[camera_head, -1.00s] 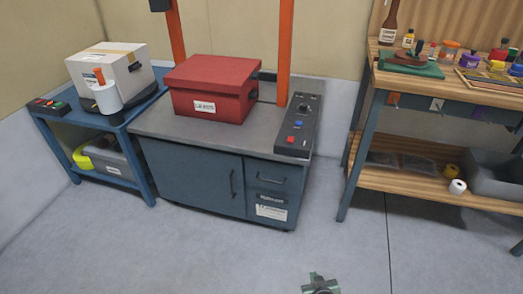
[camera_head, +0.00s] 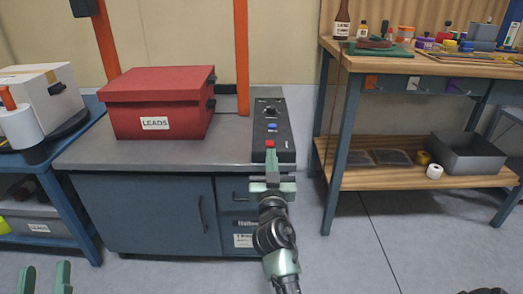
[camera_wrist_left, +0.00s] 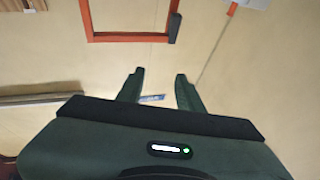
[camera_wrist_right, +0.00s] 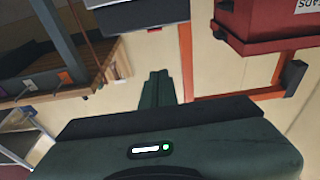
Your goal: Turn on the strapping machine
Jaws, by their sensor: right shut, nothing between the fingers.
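The strapping machine is a blue-grey cabinet (camera_head: 140,215) with a grey top and an orange arch (camera_head: 242,60). Its black control panel (camera_head: 287,140) at the top's right end carries a dark knob (camera_head: 270,110), a blue button (camera_head: 272,127) and a red button (camera_head: 270,144). My right gripper (camera_head: 272,154) is shut and empty, its fingertips just below the red button in the head view; I cannot tell whether they touch. It also shows in the right wrist view (camera_wrist_right: 157,74). My left gripper (camera_head: 45,270) is open and empty at the lower left, away from the machine.
A red lidded box (camera_head: 160,105) labelled LEADS sits on the machine's top, under the arch. A blue table (camera_head: 25,170) with a white box (camera_head: 50,95) stands to the left. A wooden workbench (camera_head: 400,66) with bottles and tools stands to the right. Floor between is clear.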

